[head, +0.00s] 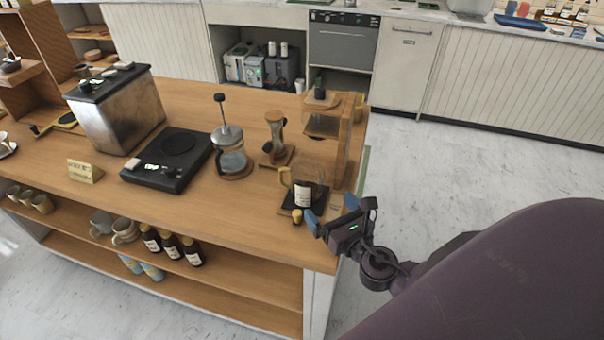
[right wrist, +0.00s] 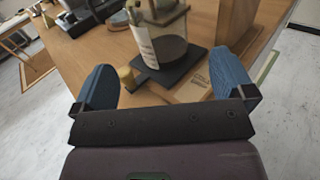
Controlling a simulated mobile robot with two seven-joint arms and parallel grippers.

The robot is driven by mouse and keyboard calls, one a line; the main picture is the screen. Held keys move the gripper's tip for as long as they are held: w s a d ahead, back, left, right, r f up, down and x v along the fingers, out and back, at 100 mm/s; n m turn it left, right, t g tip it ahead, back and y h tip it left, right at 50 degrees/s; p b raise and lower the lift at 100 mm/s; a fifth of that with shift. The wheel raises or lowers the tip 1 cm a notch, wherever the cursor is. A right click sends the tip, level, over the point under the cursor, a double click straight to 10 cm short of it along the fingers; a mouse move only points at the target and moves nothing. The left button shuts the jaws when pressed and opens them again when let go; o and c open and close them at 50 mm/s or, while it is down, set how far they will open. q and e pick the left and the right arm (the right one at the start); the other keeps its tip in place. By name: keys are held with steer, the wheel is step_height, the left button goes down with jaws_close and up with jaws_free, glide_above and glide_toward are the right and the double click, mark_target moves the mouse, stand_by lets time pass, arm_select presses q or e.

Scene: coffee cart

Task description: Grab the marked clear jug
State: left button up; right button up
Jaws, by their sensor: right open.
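The clear jug (head: 312,177) stands upright near the right front corner of the wooden cart, with its handle on the left. It also shows in the right wrist view (right wrist: 172,22), cut off at the top. It stands on a flat black base (right wrist: 178,70). My right gripper (head: 323,210) is open and empty just in front of the jug and base. Its blue fingers point toward them in the right wrist view (right wrist: 164,62). My left gripper is out of view.
A small tan knob (head: 297,216) stands close to the left finger. A wooden stand (head: 344,150) rises behind and right of the jug. A French press (head: 230,155), an hourglass-shaped glass (head: 275,130) and a black scale (head: 165,160) are further left. The cart's front right edge is near.

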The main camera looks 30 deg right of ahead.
mark_target(315, 189)
steer(key=shift+w+r, duration=0.15)
steer(key=shift+w, duration=0.15)
steer(key=w, duration=0.4)
steer(key=shift+d+p, duration=0.15)
steer(key=shift+p, duration=0.25)
steer(key=shift+w+d+r+p, duration=0.15)
steer(key=shift+w+p, duration=0.1)
steer(key=shift+w, duration=1.3)
steer(key=shift+w+d+p, duration=0.1)
steer(key=shift+w+p, duration=0.15)
steer(key=shift+w, duration=1.3)
steer(key=c, duration=0.9)
steer(key=shift+o, duration=0.2)
steer(key=shift+r, duration=0.15)
